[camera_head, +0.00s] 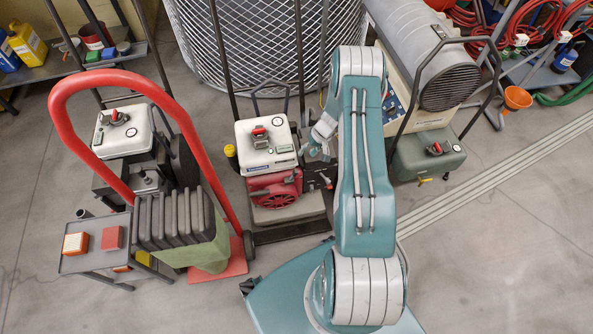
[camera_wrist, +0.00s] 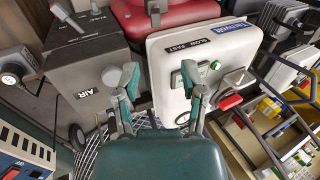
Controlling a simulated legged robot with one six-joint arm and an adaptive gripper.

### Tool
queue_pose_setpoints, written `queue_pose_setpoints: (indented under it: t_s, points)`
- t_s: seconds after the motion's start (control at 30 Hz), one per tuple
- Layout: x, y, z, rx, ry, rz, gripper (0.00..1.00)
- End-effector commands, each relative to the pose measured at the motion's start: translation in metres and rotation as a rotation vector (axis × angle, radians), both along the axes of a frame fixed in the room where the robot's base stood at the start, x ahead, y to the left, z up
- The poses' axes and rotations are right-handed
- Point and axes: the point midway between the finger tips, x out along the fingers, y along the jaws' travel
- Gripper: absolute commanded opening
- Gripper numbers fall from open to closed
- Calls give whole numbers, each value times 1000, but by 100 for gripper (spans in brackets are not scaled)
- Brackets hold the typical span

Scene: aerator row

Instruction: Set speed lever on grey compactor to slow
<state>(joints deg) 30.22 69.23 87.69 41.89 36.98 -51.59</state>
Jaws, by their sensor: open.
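The middle machine has a white control box (camera_head: 266,146) above a red engine (camera_head: 274,189). In the wrist view, its white box (camera_wrist: 165,65) carries a SLOW/FAST label (camera_wrist: 188,45). A small plate with a lever (camera_wrist: 182,78) sits beside a green button (camera_wrist: 215,65), partly hidden by a finger. A red-handled lever (camera_wrist: 231,101) is farther right. My gripper (camera_head: 308,150) is open and empty at the box's right side in the head view; in the wrist view its fingers (camera_wrist: 163,92) spread before the box. No visible text names the grey compactor.
A dark grey box marked AIR (camera_wrist: 88,97) stands close beside the white box. Another white-topped machine (camera_head: 124,131) with a dark grey body stands left. A red hand truck (camera_head: 164,83) holds grey slabs. A grey-green machine (camera_head: 428,155) stands right. A mesh cage (camera_head: 265,50) is behind.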

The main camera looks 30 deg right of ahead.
Motion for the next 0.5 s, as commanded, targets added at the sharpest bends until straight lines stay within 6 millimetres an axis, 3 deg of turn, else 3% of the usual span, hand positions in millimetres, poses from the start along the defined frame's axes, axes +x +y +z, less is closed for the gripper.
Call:
queue_pose_setpoints:
  t_s: [0.27, 0.5]
  points:
    - [-3, 5, -28, 7, 5, -6, 54]
    - [2, 23, -68, 7, 6, -5, 54]
